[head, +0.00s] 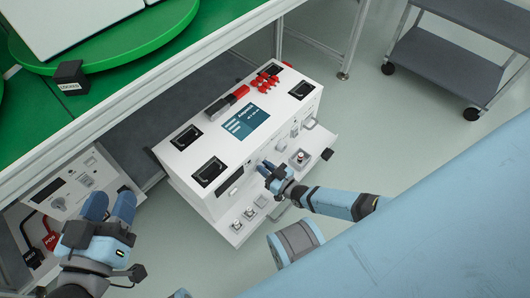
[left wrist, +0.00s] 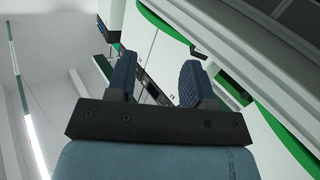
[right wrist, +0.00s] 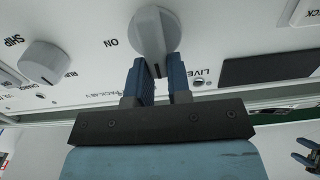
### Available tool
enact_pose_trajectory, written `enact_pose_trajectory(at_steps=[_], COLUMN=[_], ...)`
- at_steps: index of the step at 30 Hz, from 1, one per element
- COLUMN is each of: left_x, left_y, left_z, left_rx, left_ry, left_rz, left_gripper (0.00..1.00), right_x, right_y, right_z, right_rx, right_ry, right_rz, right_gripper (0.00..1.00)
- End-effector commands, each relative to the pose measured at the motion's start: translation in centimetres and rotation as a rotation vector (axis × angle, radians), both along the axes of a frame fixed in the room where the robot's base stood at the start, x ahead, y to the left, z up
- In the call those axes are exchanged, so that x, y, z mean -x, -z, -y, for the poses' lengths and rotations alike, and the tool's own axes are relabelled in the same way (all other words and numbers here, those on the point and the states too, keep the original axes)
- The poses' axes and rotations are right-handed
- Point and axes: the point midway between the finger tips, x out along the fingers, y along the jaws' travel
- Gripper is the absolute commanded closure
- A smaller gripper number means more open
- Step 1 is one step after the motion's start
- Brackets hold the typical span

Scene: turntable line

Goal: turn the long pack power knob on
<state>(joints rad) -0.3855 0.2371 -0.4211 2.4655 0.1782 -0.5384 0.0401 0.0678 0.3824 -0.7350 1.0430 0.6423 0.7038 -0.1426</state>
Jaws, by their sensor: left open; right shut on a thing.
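The long white pack (head: 206,144) stands at an angle in the middle of the head view, with a blue screen on top and a control panel on its near side. My right gripper (head: 268,169) is at that panel. In the right wrist view it (right wrist: 159,72) is shut on a light grey power knob (right wrist: 153,32). The knob's ridge points roughly up and down there, with an "ON" label at its left. In the head view the gripper hides the knob. My left gripper (head: 109,205) is open and empty, left of the pack.
A second grey knob (right wrist: 42,62) sits beside the held one. Another panelled unit (head: 72,187) is at the left, near the left gripper. The green turntable (head: 110,42) is above. A grey cart (head: 440,60) stands at the far right; floor between is clear.

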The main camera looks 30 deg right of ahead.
Motion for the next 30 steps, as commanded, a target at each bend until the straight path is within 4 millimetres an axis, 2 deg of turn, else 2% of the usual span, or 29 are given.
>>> enact_pose_trajectory(at_steps=[11, 30], left_x=[-0.5, -1.6], left_y=[0.1, 0.1], left_z=[-0.2, -1.0], left_rx=[-0.025, -0.109], left_ry=[-0.003, -0.006], left_rz=[0.045, 0.186], left_gripper=[0.53, 0.53], right_x=[-0.1, -0.5], right_y=[0.3, 1.1], right_z=[0.5, 1.7], right_rx=[-0.202, -0.774], right_ry=[0.001, 0.001], right_rz=[-0.073, -0.271], right_gripper=[1.0, 1.0])
